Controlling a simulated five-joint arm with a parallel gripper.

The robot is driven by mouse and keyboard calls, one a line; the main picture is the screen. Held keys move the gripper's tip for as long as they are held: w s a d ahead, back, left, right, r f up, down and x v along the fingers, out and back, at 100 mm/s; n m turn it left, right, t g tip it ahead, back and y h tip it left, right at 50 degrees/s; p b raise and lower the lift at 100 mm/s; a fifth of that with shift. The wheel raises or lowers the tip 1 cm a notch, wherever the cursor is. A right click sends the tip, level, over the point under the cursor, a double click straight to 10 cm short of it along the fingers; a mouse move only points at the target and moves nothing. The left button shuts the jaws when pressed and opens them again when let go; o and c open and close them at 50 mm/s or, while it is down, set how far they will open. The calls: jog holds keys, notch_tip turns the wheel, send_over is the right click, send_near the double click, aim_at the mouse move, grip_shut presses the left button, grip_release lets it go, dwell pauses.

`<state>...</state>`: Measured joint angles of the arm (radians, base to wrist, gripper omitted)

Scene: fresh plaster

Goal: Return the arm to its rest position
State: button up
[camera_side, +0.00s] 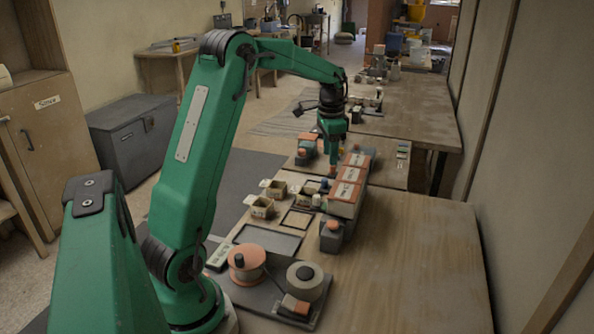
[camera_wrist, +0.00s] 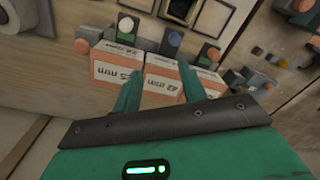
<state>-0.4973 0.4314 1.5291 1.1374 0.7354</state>
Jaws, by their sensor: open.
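My green arm reaches out over the wooden table (camera_side: 410,260) in the side view. My gripper (camera_side: 333,165) points down near the far end of a row of orange-and-white labelled boxes (camera_side: 347,174). In the wrist view my gripper (camera_wrist: 155,85) shows two green fingers spread apart, with nothing seen between them but the boxes behind. The boxes (camera_wrist: 120,92) carry printed labels, one ending in "mm". Whether the fingertips touch any box cannot be told.
Spools (camera_side: 306,279) sit on a dark tray at the near end. Small open bins (camera_side: 262,207), a grey block with an orange top (camera_side: 331,236) and other small items stand around the boxes. The table's right side is clear. A wall runs along the right.

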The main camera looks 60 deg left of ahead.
jog(key=s+d+r+n+t, duration=0.1)
jog(key=s+d+r, duration=0.3)
jog(key=d, duration=0.3)
jog(key=s+d+r+t, duration=0.1)
jog(key=s+d+r, duration=0.3)
jog(key=d, duration=0.3)
jog(key=s+d+f+n+t, duration=0.1)
jog(key=s+d+t, duration=0.2)
jog(key=s+d, duration=0.7)
jog(key=shift+s+f+n, duration=0.25)
jog(key=shift+s+n, duration=0.15)
jog(key=shift+s, duration=1.5)
